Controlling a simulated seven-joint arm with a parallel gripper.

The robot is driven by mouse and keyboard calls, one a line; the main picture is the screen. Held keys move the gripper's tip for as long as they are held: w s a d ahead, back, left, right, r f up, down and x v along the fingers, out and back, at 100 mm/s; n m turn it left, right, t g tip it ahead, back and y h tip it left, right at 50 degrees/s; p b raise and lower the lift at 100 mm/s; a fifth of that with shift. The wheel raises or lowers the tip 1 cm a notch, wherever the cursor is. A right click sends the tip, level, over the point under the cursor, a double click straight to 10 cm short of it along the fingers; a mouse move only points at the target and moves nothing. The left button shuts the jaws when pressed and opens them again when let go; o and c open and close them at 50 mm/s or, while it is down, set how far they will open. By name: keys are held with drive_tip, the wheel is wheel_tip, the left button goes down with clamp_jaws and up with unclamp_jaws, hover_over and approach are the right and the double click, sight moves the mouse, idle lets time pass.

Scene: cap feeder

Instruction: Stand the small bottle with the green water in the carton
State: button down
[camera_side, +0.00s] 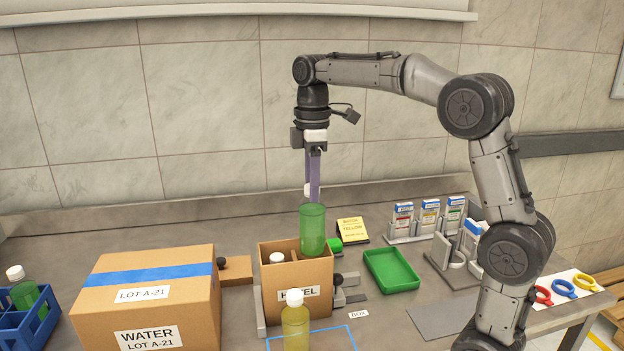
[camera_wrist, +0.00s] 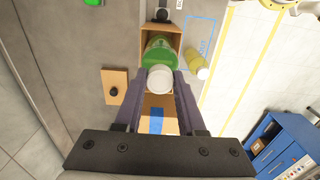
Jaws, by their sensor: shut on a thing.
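My gripper (camera_side: 313,192) is shut on the white cap of a bottle with green water (camera_side: 312,230). The bottle hangs upright at the right-hand part of the open cardboard carton (camera_side: 268,302), its lower end at about rim height; whether it is inside the opening is unclear. Another white-capped bottle (camera_side: 277,257) stands in the left part of the carton, beside a divider. In the wrist view the held bottle's cap (camera_wrist: 160,79) is between the fingers, its green body (camera_wrist: 158,52) over the carton (camera_wrist: 174,34).
A large taped box (camera_side: 150,290) stands left of the carton. A yellow bottle (camera_side: 295,328) stands in front. A blue crate (camera_side: 40,325) holding another green bottle is at far left. A green tray (camera_side: 391,270) and card holders (camera_side: 428,235) lie to the right.

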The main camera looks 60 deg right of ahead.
sight(312, 236)
drive_tip(key=shift+f, duration=1)
drive_tip(key=shift+f, duration=3.8)
drive_tip(key=shift+f, duration=1.35)
drive_tip(key=shift+c, duration=2.1)
unclamp_jaws()
drive_tip(key=c, duration=0.3)
drive_tip(key=shift+c, duration=0.2)
